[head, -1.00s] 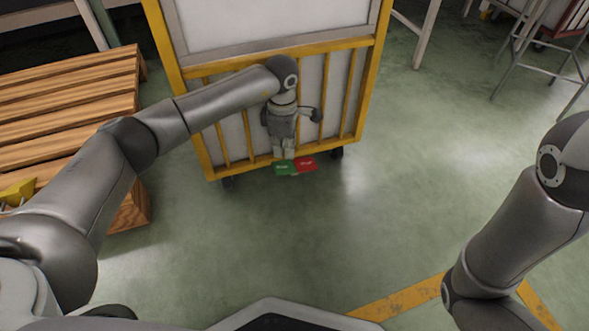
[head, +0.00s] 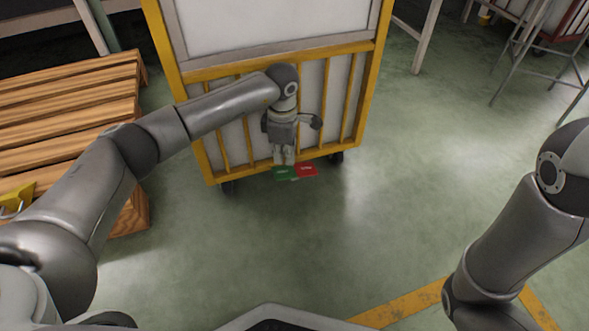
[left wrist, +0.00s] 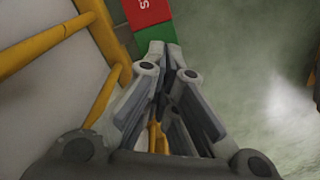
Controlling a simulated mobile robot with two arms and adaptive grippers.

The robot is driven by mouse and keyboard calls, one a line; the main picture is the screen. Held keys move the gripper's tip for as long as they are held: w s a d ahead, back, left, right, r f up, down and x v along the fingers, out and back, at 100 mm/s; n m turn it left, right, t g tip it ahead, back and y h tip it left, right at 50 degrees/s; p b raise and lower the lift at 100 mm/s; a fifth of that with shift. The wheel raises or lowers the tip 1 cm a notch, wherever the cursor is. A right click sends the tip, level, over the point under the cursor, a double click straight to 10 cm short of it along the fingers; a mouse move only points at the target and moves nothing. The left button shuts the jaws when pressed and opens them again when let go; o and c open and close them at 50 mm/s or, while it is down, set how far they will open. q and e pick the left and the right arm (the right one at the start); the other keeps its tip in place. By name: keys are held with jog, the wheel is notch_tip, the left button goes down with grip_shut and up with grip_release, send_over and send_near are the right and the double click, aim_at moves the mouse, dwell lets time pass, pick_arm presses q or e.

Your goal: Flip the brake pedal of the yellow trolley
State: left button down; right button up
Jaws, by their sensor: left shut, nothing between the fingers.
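The yellow trolley (head: 204,161) stands ahead of me, with a yellow barred frame and pale panels. Its brake pedal has a green half (head: 284,174) and a red half (head: 307,170) low at the trolley's front edge, near the floor. My left gripper (head: 284,161) points down just above the green half. In the left wrist view its closed fingertips (left wrist: 163,48) are at the green part (left wrist: 153,32), with the red part (left wrist: 145,9) beyond. I cannot tell whether they touch. My right gripper is out of view; only that arm shows at the right.
Green floor (head: 400,200) is clear to the right of the trolley. A yellow floor line (head: 400,307) runs near my base. Metal stools (head: 535,60) stand at the far right.

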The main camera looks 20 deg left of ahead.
aim_at(285, 172)
pick_arm(q)
jog(key=shift+f+b, duration=1.3)
jog(key=shift+f, duration=1.1)
dwell(1.3)
jog(key=shift+r, duration=0.15)
notch_tip(285, 172, up, 7)
jog(key=p, duration=0.6)
dwell(0.5)
